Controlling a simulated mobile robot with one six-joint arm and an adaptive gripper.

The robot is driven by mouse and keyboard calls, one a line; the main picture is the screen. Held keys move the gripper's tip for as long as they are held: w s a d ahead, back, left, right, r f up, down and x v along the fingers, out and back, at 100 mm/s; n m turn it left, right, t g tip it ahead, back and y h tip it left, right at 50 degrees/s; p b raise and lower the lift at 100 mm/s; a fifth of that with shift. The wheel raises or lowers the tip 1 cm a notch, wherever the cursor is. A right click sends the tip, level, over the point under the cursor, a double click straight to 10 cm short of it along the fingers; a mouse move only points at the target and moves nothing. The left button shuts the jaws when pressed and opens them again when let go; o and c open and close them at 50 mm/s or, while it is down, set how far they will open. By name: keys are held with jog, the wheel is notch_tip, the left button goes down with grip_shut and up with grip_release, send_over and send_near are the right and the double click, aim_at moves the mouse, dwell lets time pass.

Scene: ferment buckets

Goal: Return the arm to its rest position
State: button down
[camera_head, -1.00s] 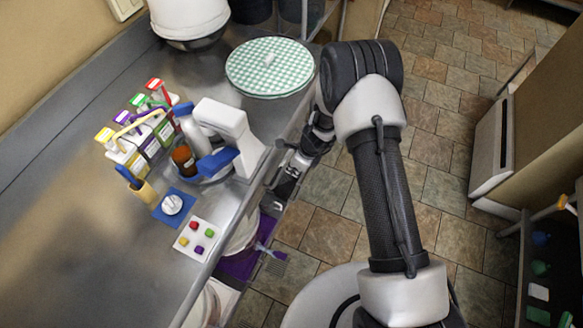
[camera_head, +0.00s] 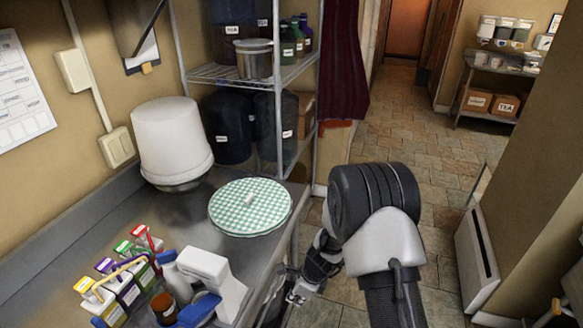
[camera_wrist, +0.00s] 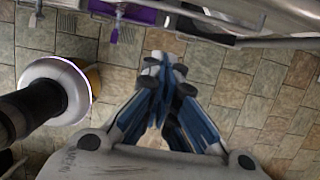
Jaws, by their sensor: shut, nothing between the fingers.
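My gripper (camera_wrist: 160,68) points over the tiled floor in the wrist view, its two fingers together at the tips with nothing between them. In the head view my gripper (camera_head: 297,296) is small, low beside the counter's right edge and below my bent arm. The arm's upper joint stands to the right of the counter, over the floor. The gripper appears apart from the counter, and no object is held.
The steel counter (camera_head: 180,215) carries a green checked round cover (camera_head: 250,206), a white bucket (camera_head: 172,140), coloured-tag cartons (camera_head: 120,285) and a white device (camera_head: 212,275). A wire shelf (camera_head: 215,76) stands behind. The tiled floor (camera_head: 400,130) is open toward the doorway.

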jog(key=s+d+r+n+t+b, duration=0.1)
jog(key=s+r+n, duration=0.3)
jog(key=r, duration=0.8)
jog(key=s+d+r+n+b, duration=0.1)
jog(key=d+r+n, duration=0.1)
jog(key=r+n, duration=0.65)
jog(key=s+d+r+n+h, duration=0.1)
jog(key=s+d+r+n, duration=0.2)
jog(key=s, duration=0.4)
jog(key=s+d+r+n+t+h+b, duration=0.1)
jog(key=s+d+r+n, duration=0.2)
jog(key=s+r, duration=0.2)
jog(key=s+d+r+n+t+h, duration=0.1)
jog(key=s+d+r+n, duration=0.2)
jog(key=s, duration=0.6)
jog(key=shift+s+d+r+b, duration=0.25)
jog(key=shift+d+r+b, duration=0.1)
jog(key=shift+r, duration=0.4)
jog(key=shift+a+n, duration=0.15)
jog(key=shift+n, duration=0.1)
